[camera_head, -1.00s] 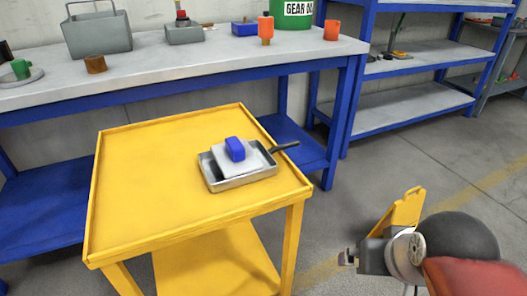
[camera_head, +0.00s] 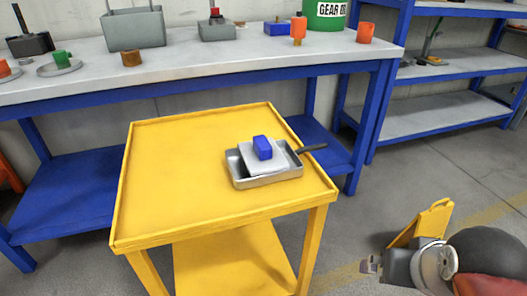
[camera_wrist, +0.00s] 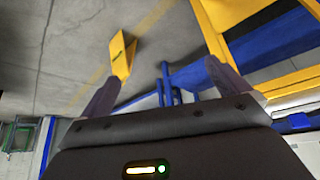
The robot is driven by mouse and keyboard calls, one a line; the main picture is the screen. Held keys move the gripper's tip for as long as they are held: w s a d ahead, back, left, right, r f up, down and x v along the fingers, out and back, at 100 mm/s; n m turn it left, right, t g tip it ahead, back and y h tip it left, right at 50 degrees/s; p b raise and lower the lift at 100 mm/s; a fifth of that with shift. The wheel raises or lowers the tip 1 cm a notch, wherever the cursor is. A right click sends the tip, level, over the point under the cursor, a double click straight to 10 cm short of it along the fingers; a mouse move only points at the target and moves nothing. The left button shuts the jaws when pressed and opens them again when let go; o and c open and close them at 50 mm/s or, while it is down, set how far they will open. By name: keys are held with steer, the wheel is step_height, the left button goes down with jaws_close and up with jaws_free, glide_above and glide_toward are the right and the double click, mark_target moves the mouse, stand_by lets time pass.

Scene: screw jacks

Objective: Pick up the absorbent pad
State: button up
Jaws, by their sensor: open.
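The absorbent pad (camera_head: 279,168) looks to be the white flat square lying in a grey metal tray (camera_head: 268,180) on the yellow cart (camera_head: 185,190). A blue block (camera_head: 262,147) sits on top of the pad and hides part of it. My gripper (camera_head: 368,264) is at the lower right of the head view, to the right of the cart and well apart from the tray. In the wrist view my gripper (camera_wrist: 165,90) shows two spread fingers with nothing between them. The pad is not visible in the wrist view.
A dark handle (camera_head: 313,147) sticks out at the tray's right. A grey workbench (camera_head: 180,65) with several objects stands behind the cart. Blue shelving (camera_head: 440,65) is at the back right. A yellow floor sign (camera_head: 425,222) stands beside my gripper. Most of the cart top is bare.

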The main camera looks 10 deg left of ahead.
mark_target(263, 143)
steer(key=shift+c, duration=0.3)
